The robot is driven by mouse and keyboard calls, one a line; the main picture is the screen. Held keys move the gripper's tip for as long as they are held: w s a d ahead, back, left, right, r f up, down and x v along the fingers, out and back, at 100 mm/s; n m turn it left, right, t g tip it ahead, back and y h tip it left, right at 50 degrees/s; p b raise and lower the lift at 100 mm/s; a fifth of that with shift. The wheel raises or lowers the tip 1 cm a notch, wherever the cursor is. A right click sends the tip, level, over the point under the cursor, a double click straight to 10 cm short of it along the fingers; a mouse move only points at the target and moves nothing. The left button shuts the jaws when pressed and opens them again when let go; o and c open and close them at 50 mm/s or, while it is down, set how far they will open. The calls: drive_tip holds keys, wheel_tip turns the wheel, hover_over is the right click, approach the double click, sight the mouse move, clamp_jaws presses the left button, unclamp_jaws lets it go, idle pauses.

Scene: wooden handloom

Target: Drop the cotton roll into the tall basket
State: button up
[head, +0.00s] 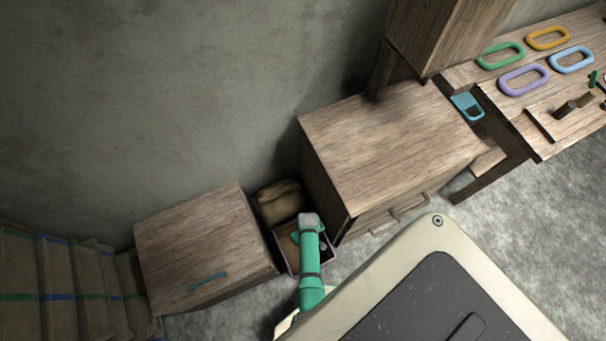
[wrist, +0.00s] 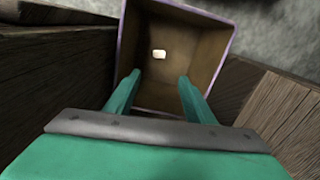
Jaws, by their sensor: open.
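The tall basket (wrist: 207,21) is a brown, square, open-topped container with a purple rim. In the head view the basket (head: 281,229) stands between two wooden cabinets, partly hidden by my arm. The cotton roll (wrist: 159,54) is a small white piece inside the basket, apart from my fingers. My gripper (wrist: 158,85) is open and empty, its two green fingers spread over the near side of the basket's opening. In the head view my gripper (head: 308,226) is over the basket; its fingers are hard to make out.
A low wooden cabinet (head: 190,240) stands left of the basket and a taller drawer cabinet (head: 385,140) with handles stands right. A brown sack (head: 280,201) sits behind the basket. Several sacks (head: 90,285) line the far left. A bench at the right holds coloured loops (head: 523,80).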

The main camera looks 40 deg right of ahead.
wheel_tip(320, 180, up, 10)
idle(0.5)
drive_tip(key=shift+f, duration=0.1)
drive_tip(key=shift+a, duration=0.1)
